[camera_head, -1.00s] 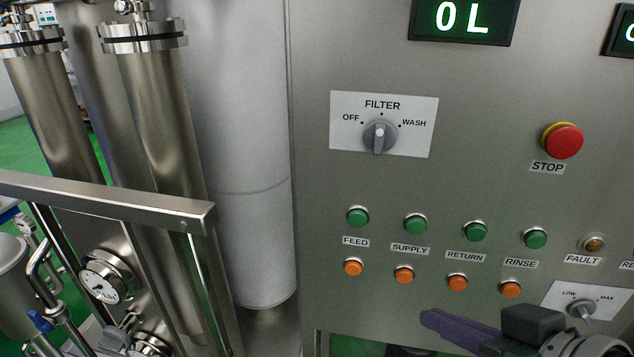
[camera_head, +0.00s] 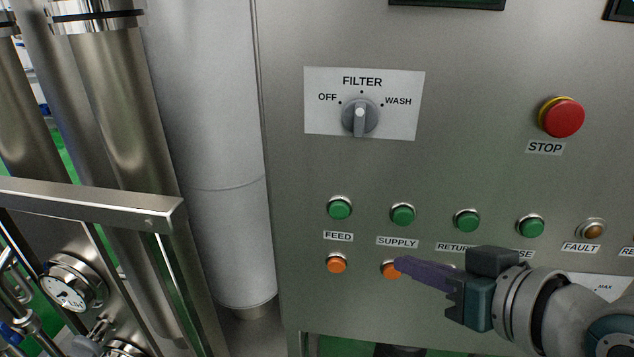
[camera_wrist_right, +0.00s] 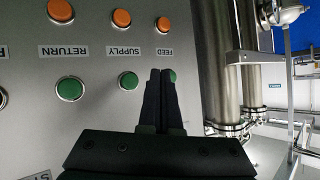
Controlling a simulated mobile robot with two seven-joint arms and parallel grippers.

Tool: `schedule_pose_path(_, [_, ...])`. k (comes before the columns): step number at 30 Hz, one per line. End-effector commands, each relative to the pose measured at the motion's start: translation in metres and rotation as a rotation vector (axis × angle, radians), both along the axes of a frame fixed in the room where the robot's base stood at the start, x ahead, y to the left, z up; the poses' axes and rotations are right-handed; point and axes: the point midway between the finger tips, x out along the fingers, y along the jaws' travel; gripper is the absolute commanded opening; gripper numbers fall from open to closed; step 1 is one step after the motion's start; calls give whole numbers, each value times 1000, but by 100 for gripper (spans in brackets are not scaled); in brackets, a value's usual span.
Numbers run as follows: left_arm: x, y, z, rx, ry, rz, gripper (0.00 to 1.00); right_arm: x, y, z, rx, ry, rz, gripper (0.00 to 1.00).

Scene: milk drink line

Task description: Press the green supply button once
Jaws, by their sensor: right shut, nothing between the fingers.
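The green supply button (camera_head: 403,214) sits on the steel panel above its SUPPLY label (camera_head: 397,241). In the right wrist view, where the panel appears upside down, the green supply button (camera_wrist_right: 128,81) is left of the fingers. My right gripper (camera_head: 401,264) is shut and empty, its purple fingertips below the supply label. In the head view they partly cover the orange button (camera_head: 388,271) under supply. In the wrist view my right gripper (camera_wrist_right: 160,74) partly hides the green feed button (camera_wrist_right: 173,76). I cannot tell the gap from fingertips to panel. My left gripper is out of view.
The green feed button (camera_head: 340,208) is left of supply, and the green return button (camera_head: 467,220) is right of it. A FILTER knob (camera_head: 360,117) and a red STOP button (camera_head: 561,118) sit higher. A steel rail (camera_head: 90,203) with pipes stands at left.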

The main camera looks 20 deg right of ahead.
Motion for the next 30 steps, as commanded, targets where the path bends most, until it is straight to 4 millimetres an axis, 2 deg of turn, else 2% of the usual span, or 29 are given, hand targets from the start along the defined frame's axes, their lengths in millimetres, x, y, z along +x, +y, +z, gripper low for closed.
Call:
schedule_pose_path(1, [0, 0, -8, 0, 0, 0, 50, 7, -5, -3, -2, -4, 0, 0])
schedule_pose_path(6, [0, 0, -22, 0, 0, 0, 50, 28, -17, -3, -2, -3, -1, 0])
schedule_pose_path(12, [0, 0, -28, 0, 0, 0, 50, 46, -28, -2, -3, -1, 1, 0])
schedule_pose_path(18, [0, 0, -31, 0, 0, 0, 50, 53, -32, -1, 0, 2, 1, 0])
schedule_pose_path(30, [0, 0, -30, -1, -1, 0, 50, 53, -32, 0, 0, 1, 0, 0])
